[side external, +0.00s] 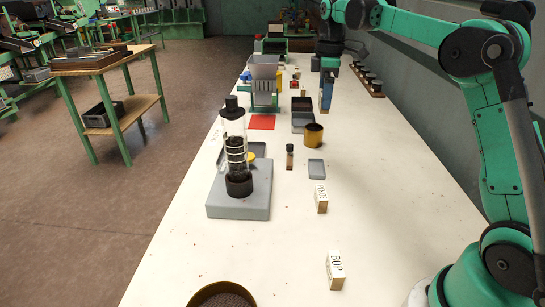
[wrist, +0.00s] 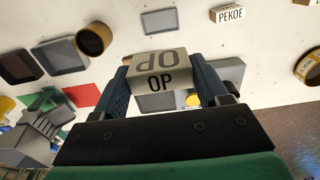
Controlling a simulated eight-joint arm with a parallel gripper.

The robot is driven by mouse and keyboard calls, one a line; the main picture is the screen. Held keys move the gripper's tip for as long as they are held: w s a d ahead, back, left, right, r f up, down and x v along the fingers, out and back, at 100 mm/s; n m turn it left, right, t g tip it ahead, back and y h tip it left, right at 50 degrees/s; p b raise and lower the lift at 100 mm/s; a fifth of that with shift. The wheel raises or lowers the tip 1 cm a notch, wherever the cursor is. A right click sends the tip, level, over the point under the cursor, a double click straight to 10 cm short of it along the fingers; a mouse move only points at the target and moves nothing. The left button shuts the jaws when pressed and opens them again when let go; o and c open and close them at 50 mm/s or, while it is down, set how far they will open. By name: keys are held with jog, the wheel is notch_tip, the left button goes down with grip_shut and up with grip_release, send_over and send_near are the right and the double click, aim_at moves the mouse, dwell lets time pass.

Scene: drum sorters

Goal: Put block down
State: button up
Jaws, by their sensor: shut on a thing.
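My gripper (wrist: 158,88) is shut on a tan block (wrist: 160,66) marked "OP", seen between its two blue fingers in the wrist view. In the side external view my gripper (side external: 327,88) points down over the far part of the white table (side external: 400,190). The held block is mostly hidden behind the fingers there, and I cannot tell its exact height above the table.
A brass ring-shaped cup (side external: 313,136), a grey tray (side external: 316,168) and a small dark-topped jar (side external: 290,156) stand nearer. A glass cylinder device (side external: 236,150) stands on the left. Lettered blocks (side external: 335,270) (side external: 321,199) lie in front. The table's right side is largely clear.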

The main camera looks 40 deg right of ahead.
aim_at(316, 169)
notch_tip(316, 169, down, 16)
jog(key=shift+f, duration=0.2)
jog(key=shift+f, duration=0.15)
jog(key=o, duration=1.2)
jog(key=shift+o, duration=0.2)
